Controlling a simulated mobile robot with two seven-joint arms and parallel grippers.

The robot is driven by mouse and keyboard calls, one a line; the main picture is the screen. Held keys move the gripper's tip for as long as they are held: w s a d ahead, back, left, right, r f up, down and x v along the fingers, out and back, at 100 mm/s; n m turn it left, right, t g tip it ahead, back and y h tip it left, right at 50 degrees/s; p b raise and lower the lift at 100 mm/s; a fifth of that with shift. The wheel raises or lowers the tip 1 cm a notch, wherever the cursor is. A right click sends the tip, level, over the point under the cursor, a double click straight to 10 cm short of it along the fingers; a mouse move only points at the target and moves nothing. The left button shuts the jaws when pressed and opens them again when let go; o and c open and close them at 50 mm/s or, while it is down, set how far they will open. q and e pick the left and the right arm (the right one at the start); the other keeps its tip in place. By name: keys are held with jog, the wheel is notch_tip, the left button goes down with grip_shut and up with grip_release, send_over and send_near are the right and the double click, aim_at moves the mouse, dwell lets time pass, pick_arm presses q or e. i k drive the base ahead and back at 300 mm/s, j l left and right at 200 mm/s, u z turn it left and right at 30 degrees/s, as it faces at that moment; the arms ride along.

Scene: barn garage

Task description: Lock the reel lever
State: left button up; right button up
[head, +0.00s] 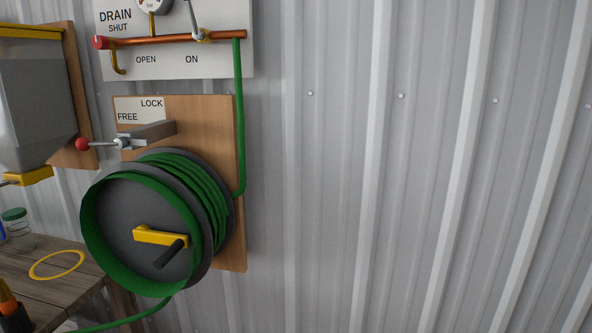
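The reel lever is a thin metal rod with a red ball knob (82,144) at its left end. It points left, roughly level, from a pivot (123,143) on a grey bracket (150,133) above the reel. A label (140,110) behind it reads LOCK at the upper right and FREE at the lower left. The hose reel (140,228) is a dark drum with a green rim, wound with green hose, with a yellow crank (160,237) and black handle. It hangs on a wooden board (228,258). Neither gripper is in the head view.
Above is a white panel (150,68) with a copper pipe, a drain valve and an ON lever. A grey hopper (35,95) hangs at left. A wooden table (60,295) at lower left holds a yellow ring and jar. The corrugated wall (420,200) at right is bare.

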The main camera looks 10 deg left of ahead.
aim_at(83, 144)
jog(key=u, duration=1.25)
